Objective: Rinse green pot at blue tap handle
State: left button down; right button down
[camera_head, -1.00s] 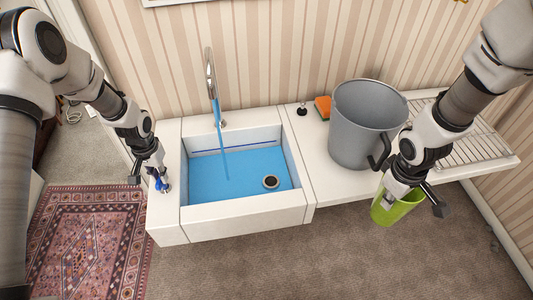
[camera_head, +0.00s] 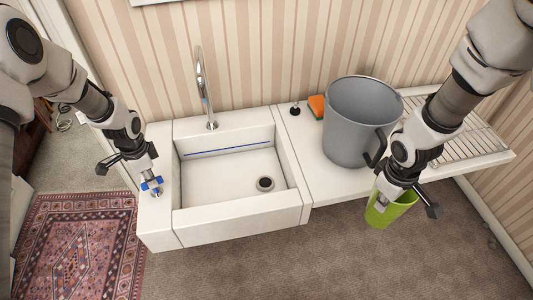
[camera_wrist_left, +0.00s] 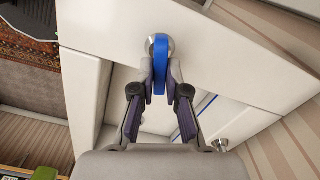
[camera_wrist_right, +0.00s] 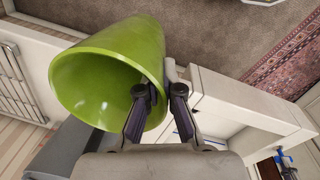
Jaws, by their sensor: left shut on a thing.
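The blue tap handle (camera_head: 152,184) stands on the sink's left ledge. My left gripper (camera_head: 149,176) is shut on it; in the left wrist view the handle (camera_wrist_left: 160,62) lies between the two fingertips. My right gripper (camera_head: 383,196) is shut on the wall of the green pot (camera_head: 390,213), held in the air in front of the counter. In the right wrist view the pot (camera_wrist_right: 110,55) is tilted with its mouth showing, and no contents are visible. The sink basin (camera_head: 222,178) is white with no water visible, and no stream comes from the spout (camera_head: 203,85).
A large grey bucket (camera_head: 358,120) stands on the counter right of the sink, close to my right arm. An orange sponge (camera_head: 316,106) and a small black-topped item (camera_head: 295,109) are behind it. A wire rack (camera_head: 465,140) is at the right. The space above the basin is clear.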

pick_arm(q)
jog(key=shift+m, duration=1.9)
jog(key=c, duration=1.2)
grip_release()
jog(key=shift+d, duration=0.1)
jog(key=shift+w+d, duration=0.1)
notch_tip(320, 180, up, 12)
jog(key=shift+f, duration=0.1)
